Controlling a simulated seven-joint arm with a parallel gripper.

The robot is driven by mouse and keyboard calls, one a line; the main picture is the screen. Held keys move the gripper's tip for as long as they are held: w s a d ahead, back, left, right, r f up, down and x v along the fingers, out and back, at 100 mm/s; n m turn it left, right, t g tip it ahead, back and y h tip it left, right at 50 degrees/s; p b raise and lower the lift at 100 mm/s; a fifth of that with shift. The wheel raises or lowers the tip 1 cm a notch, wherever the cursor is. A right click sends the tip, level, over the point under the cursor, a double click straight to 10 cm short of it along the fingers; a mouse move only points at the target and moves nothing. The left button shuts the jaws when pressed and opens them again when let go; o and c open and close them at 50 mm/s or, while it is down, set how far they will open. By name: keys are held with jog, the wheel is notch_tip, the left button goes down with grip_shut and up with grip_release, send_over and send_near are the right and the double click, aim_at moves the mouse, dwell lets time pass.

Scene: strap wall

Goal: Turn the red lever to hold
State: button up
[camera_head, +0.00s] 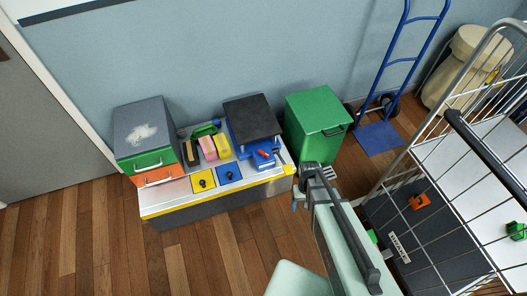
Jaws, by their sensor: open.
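A small red lever (263,154) sits on a blue block (266,162) at the right end of the low bench. It is too small to tell which position it points to, and no "hold" mark is legible. A small grey part lies just right of it. My gripper (312,181) is open just right of the bench's right end, apart from the lever and to its lower right. No held thing shows in it. The arm hides part of the floor behind it.
The bench (168,203) also bears yellow and blue panels with black knobs, upright coloured blocks, an orange-green drawer box (146,135) and a black-topped blue stand (252,117). A green bin (318,125) stands behind my gripper. A wire cart (440,215) is at right.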

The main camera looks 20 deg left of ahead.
jog(key=w+a+r+n+t+y, duration=0.1)
jog(key=w+a+r+n, duration=0.2)
jog(key=w+a, duration=0.5)
jog(key=w+a+r+n+t, duration=0.1)
jog(key=w+a+r+n, duration=0.3)
jog(key=a, duration=0.8)
jog(key=n, duration=0.7)
send_over(263, 154)
jog(key=f+n, duration=0.9)
jog(key=w+f+n, duration=0.1)
jog(key=f+n, duration=0.4)
jog(key=shift+f, duration=0.15)
jog(key=shift+c, duration=0.3)
